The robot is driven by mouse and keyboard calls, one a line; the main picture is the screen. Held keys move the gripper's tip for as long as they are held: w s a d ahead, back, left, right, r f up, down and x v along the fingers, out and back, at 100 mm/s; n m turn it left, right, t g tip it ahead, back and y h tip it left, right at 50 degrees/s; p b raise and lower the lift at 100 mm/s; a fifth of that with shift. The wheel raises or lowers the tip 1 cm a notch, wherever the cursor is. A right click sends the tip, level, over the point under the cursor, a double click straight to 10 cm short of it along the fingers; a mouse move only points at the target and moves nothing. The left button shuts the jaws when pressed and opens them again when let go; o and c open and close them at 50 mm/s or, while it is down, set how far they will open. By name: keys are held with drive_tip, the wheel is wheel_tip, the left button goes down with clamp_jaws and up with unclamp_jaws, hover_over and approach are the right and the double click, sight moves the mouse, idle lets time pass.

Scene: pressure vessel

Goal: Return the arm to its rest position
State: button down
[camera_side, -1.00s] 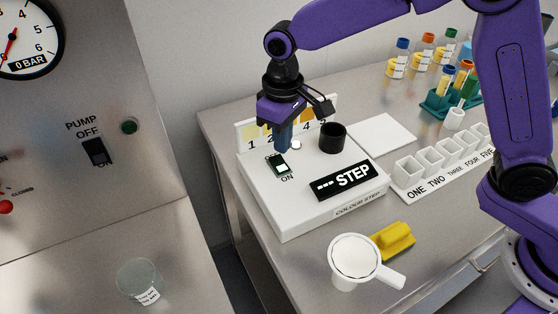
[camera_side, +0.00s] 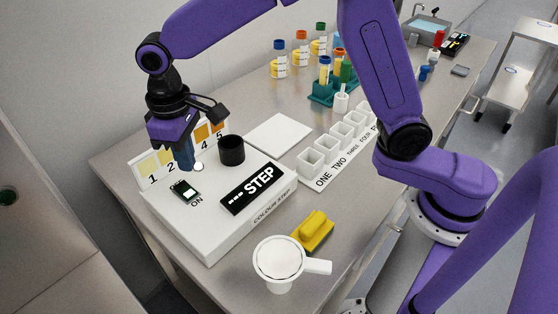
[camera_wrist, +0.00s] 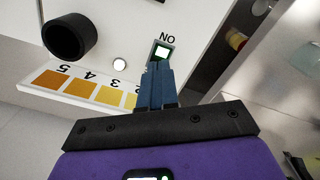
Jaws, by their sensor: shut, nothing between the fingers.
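My gripper (camera_side: 186,165) is shut and empty, with its blue fingers pointing down over the white colour step box (camera_side: 215,236). In the side view the fingertips are close behind the lit ON switch (camera_side: 185,192) and beside a small white round knob (camera_side: 199,167). In the wrist view the shut fingers (camera_wrist: 157,75) point at the lit switch (camera_wrist: 161,52). I cannot tell whether they touch it. My purple arm reaches over the bench from the right.
A black cup (camera_side: 231,151) stands on the box, near my gripper. The numbered colour chart (camera_side: 152,170) rises behind it. A white jug (camera_side: 279,262) and a yellow sponge (camera_side: 313,232) are in front. White cups (camera_side: 326,152) and a teal tube rack (camera_side: 330,93) stand right. A white plate (camera_side: 277,135) lies flat.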

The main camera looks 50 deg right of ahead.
drive_tip(key=s+d+n, duration=0.6)
drive_tip(key=s+d, duration=1.7)
drive_tip(key=s, duration=0.2)
drive_tip(key=shift+s+d+r, duration=0.25)
drive_tip(key=shift+s+d, duration=0.1)
drive_tip(key=shift+d, duration=0.05)
